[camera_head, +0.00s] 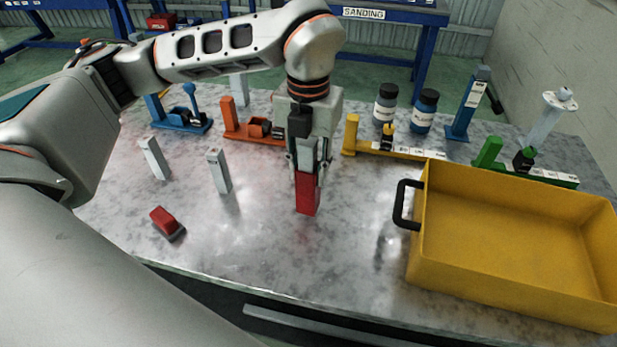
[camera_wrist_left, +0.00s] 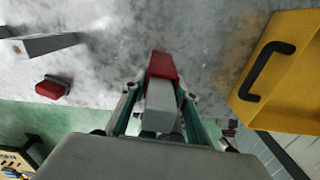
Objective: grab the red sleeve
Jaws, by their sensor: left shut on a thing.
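The red sleeve (camera_head: 307,194) is a red block-shaped piece around the lower part of a grey upright bar, near the middle of the table. My left gripper (camera_head: 306,168) points down from above and is shut on this piece, with its fingers on either side of the grey upper part. In the left wrist view the red sleeve (camera_wrist_left: 161,67) shows past the fingertips (camera_wrist_left: 160,92), with the grey bar between the fingers. Whether its lower end touches the table is hard to tell. My right gripper is not in view.
A yellow bin (camera_head: 510,230) with a black handle stands at the right. A small red and grey block (camera_head: 167,222) lies at the front left. Grey posts (camera_head: 219,171) stand left of the gripper. Orange (camera_head: 255,130), blue, yellow and green fixtures and two bottles (camera_head: 385,103) line the back.

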